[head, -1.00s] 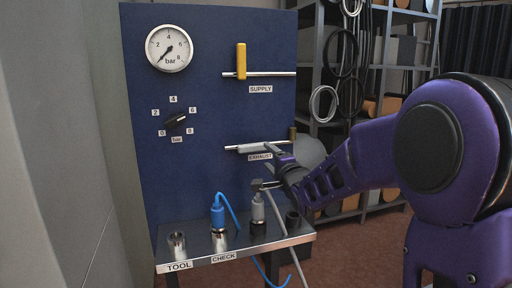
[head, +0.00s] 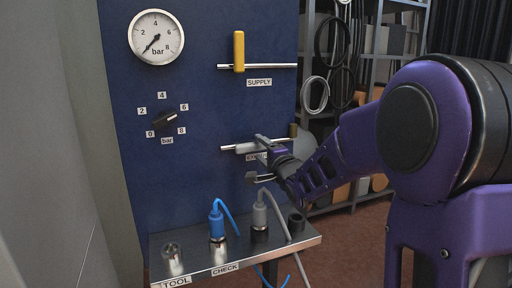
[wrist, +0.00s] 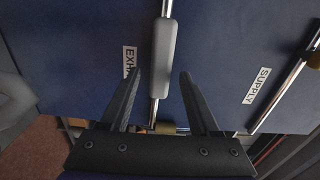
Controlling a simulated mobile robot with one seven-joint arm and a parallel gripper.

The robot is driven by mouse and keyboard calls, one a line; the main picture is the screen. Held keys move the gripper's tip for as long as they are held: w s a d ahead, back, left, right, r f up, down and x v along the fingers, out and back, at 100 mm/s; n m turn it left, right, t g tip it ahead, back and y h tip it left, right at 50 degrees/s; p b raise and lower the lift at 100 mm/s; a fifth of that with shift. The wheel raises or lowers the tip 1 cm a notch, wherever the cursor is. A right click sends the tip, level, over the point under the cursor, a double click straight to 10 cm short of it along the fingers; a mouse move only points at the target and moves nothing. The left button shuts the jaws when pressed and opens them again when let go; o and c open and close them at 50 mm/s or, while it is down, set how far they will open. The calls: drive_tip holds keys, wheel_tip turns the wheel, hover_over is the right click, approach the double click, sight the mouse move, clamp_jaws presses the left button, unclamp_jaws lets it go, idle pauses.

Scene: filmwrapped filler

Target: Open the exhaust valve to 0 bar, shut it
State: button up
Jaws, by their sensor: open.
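The exhaust valve's grey handle (head: 243,148) lies along its horizontal pipe, low on the right of the blue panel. In the wrist view the handle (wrist: 163,57) is in line with the pipe, ahead of and between the fingers. My gripper (head: 256,158) is open and empty, one finger on each side of the handle's line; it also shows in the wrist view (wrist: 162,76). I cannot tell whether a finger touches the handle. The EXHAUST label (wrist: 130,62) is partly hidden by a finger. The gauge (head: 156,37) needle points lower left, near the zero end.
The yellow supply handle (head: 239,51) stands upright across its pipe above. A selector knob (head: 165,119) is at the left. Below, a metal shelf (head: 195,265) carries a blue plug (head: 216,222) and a grey plug (head: 260,214) with hoses, close under my gripper.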

drive_tip(key=shift+w, duration=0.2)
clamp_jaws()
idle(0.4)
idle(1.1)
